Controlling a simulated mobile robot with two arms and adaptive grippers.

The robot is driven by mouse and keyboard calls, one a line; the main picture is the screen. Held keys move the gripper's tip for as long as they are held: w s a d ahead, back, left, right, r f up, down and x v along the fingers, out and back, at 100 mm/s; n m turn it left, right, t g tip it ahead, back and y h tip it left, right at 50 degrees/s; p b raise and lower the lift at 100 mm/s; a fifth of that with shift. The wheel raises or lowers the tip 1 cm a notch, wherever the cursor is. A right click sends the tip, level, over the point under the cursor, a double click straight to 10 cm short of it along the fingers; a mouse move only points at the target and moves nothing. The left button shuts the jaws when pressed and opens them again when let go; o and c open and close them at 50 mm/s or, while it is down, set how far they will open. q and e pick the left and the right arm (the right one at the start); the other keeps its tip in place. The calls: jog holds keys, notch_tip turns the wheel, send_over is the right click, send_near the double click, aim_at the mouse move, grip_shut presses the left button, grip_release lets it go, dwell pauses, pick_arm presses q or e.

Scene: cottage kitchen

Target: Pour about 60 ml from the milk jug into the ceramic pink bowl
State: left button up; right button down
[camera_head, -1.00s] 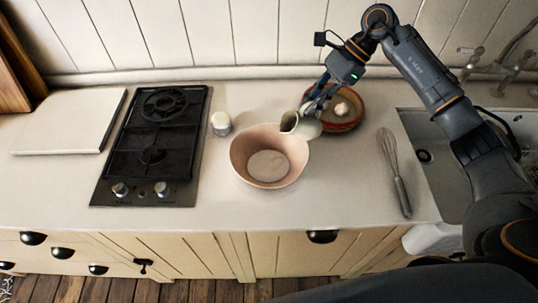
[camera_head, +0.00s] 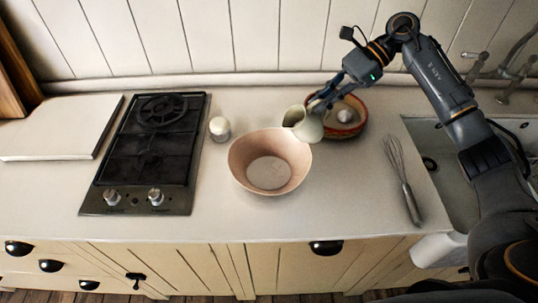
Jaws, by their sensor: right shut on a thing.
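The ceramic pink bowl (camera_head: 243,165) stands upright on the counter, right of the hob, with pale contents in its bottom. My right gripper (camera_head: 318,106) is shut on the pale milk jug (camera_head: 307,126) and holds it at the bowl's upper right rim. The jug is tilted, its mouth toward the bowl. I cannot make out a stream of milk. The gripper's fingertips are partly hidden behind the jug. My left gripper is not in view.
A patterned reddish bowl (camera_head: 354,128) with a pale item in it stands just behind the jug. An egg in a cup (camera_head: 219,128) is left of the bowl. A whisk (camera_head: 402,178) lies at right before the sink (camera_head: 452,165). The hob (camera_head: 147,155) is at left. Counter in front is clear.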

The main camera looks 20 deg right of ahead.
aim_at(326, 114)
dwell(0.7)
jog(key=d+f+y+b, duration=0.1)
jog(key=d+y+b, duration=0.1)
jog(key=b, duration=0.3)
jog(key=d+f+y+b, duration=0.1)
jog(key=d+y+b, duration=0.1)
jog(key=b, duration=0.3)
jog(key=d+f+y+b, duration=0.2)
jog(key=b, duration=0.3)
jog(key=shift+w+d+f, duration=0.1)
jog(key=shift+w+d, duration=0.1)
jog(key=shift+d+y+b, duration=0.5)
jog(key=shift+y+b, duration=0.4)
jog(key=shift+b, duration=0.05)
